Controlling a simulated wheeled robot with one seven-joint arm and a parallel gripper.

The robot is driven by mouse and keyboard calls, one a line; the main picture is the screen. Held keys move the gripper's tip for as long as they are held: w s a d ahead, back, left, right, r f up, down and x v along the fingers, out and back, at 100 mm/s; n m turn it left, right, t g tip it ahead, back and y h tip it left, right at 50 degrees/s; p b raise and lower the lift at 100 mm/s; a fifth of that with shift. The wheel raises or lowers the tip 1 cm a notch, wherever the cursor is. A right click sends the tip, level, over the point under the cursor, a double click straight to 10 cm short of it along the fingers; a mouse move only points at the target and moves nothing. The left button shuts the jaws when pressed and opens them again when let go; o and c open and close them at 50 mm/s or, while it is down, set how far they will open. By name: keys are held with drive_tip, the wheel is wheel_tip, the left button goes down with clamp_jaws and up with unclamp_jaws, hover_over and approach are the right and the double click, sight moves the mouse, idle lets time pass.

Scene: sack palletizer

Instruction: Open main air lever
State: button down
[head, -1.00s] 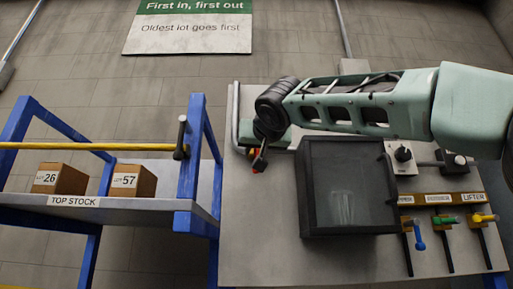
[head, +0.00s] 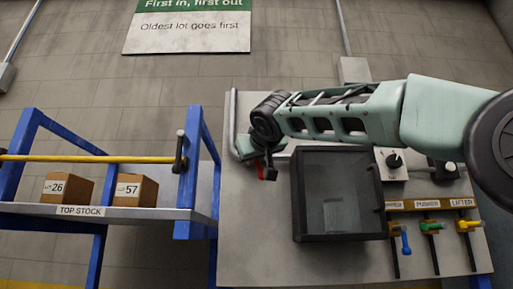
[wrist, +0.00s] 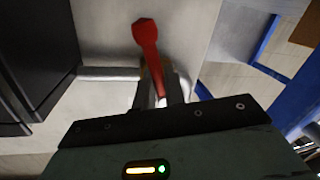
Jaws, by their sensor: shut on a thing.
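The red lever (wrist: 148,45) shows in the wrist view, its wide end pointing up and away from my gripper (wrist: 160,93). The jaws are closed around its narrow part. In the head view, the red lever (head: 262,172) is a small patch at the panel's upper left, partly hidden by my gripper (head: 268,166). I see no label on it, and its base is hidden.
A dark glass-fronted box (head: 338,234) stands right of the lever on the grey panel (head: 255,255). Blue (head: 405,241), green (head: 431,226) and yellow (head: 467,226) handles sit lower right. A blue rack (head: 187,215) with two cartons stands left.

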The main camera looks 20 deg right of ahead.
drive_tip(key=n, duration=0.1)
drive_tip(key=n+p, duration=0.1)
drive_tip(key=n, duration=0.1)
drive_tip(key=shift+s+d+r+g+h+p, duration=0.1)
drive_tip(key=shift+d+r+g+h+p, duration=0.2)
drive_tip(key=shift+r+p, duration=0.1)
drive_tip(key=n+p, duration=0.2)
drive_tip(key=n, duration=0.1)
drive_tip(key=shift+d+r+g+h, duration=0.15)
drive_tip(key=shift+r+g+h, duration=0.05)
drive_tip(key=shift+g+h, duration=0.2)
drive_tip(key=n, duration=0.1)
drive_tip(key=n+p, duration=0.2)
drive_tip(key=shift+s+d+r+h, duration=0.1)
drive_tip(key=shift+r+h, duration=0.15)
drive_tip(key=shift+h, duration=0.05)
drive_tip(key=shift+r+n+g+h+p, duration=0.15)
drive_tip(key=shift+n+g+h+p, duration=0.4)
drive_tip(key=shift+n, duration=0.85)
drive_tip(key=shift+t, duration=0.25)
drive_tip(key=c, duration=1.6)
unclamp_jaws()
drive_tip(key=shift+o, duration=0.2)
drive_tip(key=b+v, duration=0.4)
drive_tip(key=v, duration=1.3)
drive_tip(key=shift+s+b, duration=0.25)
drive_tip(key=shift+b, duration=0.15)
